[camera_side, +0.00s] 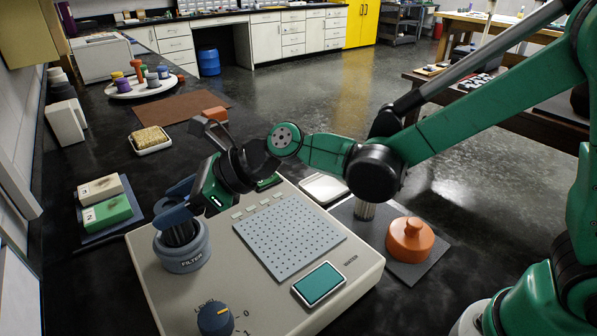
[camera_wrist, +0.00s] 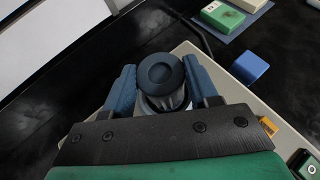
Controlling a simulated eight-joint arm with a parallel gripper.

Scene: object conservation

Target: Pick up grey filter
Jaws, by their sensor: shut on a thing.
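The grey filter (camera_wrist: 160,74) has a round, dark top and sits between my two blue fingers in the wrist view. In the side view its dark cylindrical body (camera_side: 181,235) shows below my gripper (camera_side: 180,208), which is shut on it from above. The filter's lower end is inside or just over the blue-grey ring marked FILTER (camera_side: 183,261), at the left corner of the machine. I cannot tell whether it is clear of the ring. The fingers hide part of its sides.
The beige machine (camera_side: 350,277) carries a perforated plate, a teal screen (camera_side: 319,284) and a blue knob (camera_side: 215,319). Green and beige blocks (camera_side: 107,212) lie on a mat at left. An orange lidded pot (camera_side: 410,241) stands at right. A sponge tray (camera_side: 152,141) lies behind.

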